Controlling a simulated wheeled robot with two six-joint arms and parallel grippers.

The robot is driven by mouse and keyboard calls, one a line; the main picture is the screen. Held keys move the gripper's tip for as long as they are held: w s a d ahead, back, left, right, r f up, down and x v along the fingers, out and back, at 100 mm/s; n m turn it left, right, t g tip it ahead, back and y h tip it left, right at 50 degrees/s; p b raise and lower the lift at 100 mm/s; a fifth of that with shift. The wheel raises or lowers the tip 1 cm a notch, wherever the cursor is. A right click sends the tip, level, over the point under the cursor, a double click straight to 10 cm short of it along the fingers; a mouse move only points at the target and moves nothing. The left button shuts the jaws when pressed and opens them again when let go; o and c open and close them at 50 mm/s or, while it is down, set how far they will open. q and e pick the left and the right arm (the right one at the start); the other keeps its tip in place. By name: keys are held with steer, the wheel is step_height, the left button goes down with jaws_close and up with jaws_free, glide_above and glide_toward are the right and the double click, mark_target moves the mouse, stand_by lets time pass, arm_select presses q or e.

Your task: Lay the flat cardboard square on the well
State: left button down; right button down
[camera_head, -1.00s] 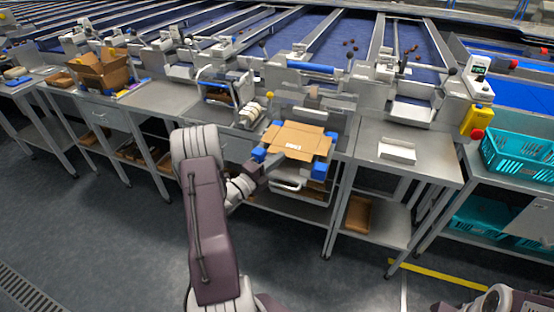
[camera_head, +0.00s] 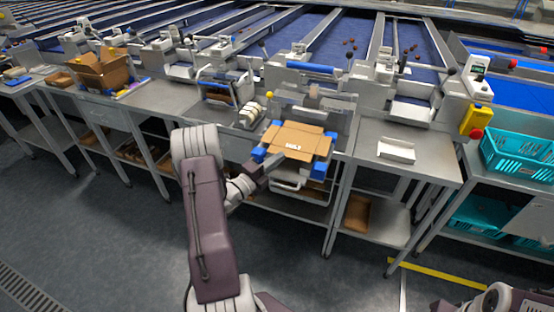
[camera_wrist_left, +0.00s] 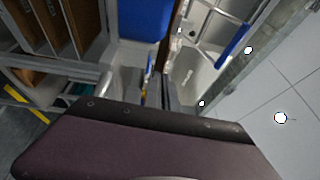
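The flat brown cardboard square (camera_head: 300,137) lies nearly level over the machine station at the middle of the head view, between blue corner blocks (camera_head: 317,171). White marks show near its middle. The well under it is hidden. My left gripper (camera_head: 275,162) is at the cardboard's front left edge, close to a blue block. In the left wrist view, my left gripper's fingers (camera_wrist_left: 160,95) are close together, beside a thin brown strip (camera_wrist_left: 171,45) that looks like the cardboard edge-on. Whether they clasp it is unclear. My right gripper is out of view.
An open cardboard box (camera_head: 103,70) stands on the bench at left. A white tray (camera_head: 396,151) lies on the bench to the right. Teal crates (camera_head: 525,158) and a red button (camera_head: 477,134) are farther right. The floor in front is clear.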

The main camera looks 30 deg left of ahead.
mark_target(277, 172)
arm_select(q)
steer(key=shift+f+b, duration=0.6)
steer(key=shift+f, duration=0.4)
stand_by(0.7)
steer(key=c, duration=1.6)
jaws_free()
steer(key=shift+s+d+f+b, duration=0.15)
steer(key=shift+f+b, duration=0.15)
steer(key=shift+f, duration=0.45)
steer(key=s+d+p, duration=0.1)
steer(key=s, duration=0.6)
steer(key=shift+s+d, duration=0.3)
steer(key=shift+d, duration=0.05)
steer(key=shift+r, duration=0.15)
stand_by(0.4)
